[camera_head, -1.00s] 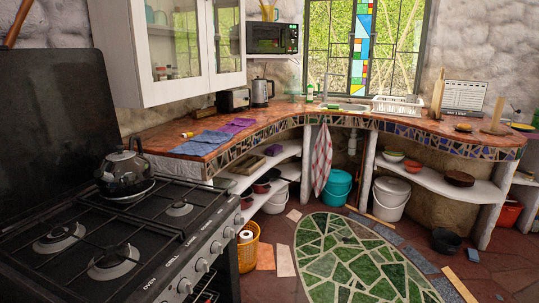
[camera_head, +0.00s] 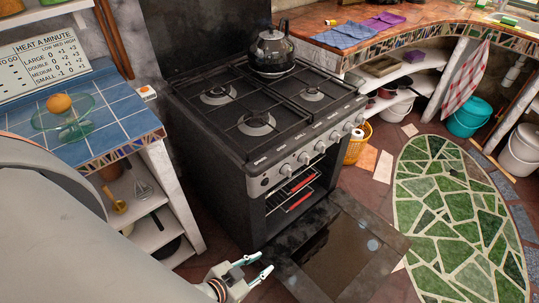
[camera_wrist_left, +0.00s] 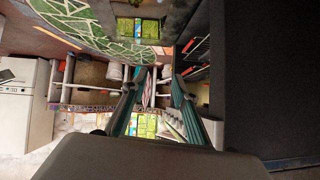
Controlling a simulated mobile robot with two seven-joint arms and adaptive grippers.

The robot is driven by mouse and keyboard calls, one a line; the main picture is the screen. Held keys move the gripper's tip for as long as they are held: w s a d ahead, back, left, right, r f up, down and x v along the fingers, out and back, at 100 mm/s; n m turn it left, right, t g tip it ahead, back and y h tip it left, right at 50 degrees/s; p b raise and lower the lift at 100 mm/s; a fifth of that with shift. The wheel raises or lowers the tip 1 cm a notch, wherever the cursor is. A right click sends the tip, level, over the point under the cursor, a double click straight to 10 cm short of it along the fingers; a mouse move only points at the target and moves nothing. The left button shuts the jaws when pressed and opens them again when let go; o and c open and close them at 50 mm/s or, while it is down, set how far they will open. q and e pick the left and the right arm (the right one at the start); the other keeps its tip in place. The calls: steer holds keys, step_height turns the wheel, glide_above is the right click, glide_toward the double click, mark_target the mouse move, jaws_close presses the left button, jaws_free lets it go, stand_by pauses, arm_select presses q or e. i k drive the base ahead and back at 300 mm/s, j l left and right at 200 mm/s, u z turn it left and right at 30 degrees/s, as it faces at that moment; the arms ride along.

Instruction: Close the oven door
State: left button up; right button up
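The black oven (camera_head: 262,150) stands in the middle of the head view, with a kettle (camera_head: 271,52) on its hob. Its door (camera_head: 345,243) is folded down open, lying roughly flat in front of the cavity, where racks with red edges (camera_head: 290,190) show. My left gripper (camera_head: 262,266) is low in the head view, just left of the door's near-left edge, with its fingers apart and empty. Whether it touches the door is unclear. In the left wrist view both fingers (camera_wrist_left: 155,92) show apart, with nothing between them. My right gripper is not in view.
A blue-tiled counter (camera_head: 85,118) with a glass stand and an orange fruit (camera_head: 59,104) is left of the oven, over shelves. A yellow basket (camera_head: 355,146) stands right of the oven. Open floor with a green mosaic (camera_head: 450,210) lies to the right.

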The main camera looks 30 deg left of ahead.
mark_target(339, 251)
steer(key=k+l+u, duration=0.1)
steer(key=l, duration=0.3)
steer(key=k+l+u, duration=0.15)
steer(key=l, duration=0.2)
steer(key=k+l+u, duration=0.1)
steer(key=l, duration=0.25)
steer(key=k+l+u, duration=0.1)
steer(key=k+l, duration=0.15)
steer(key=i+l, duration=0.1)
steer(key=l, duration=0.2)
steer(key=l+u, duration=0.1)
steer(key=l, duration=0.25)
steer(key=i, duration=0.05)
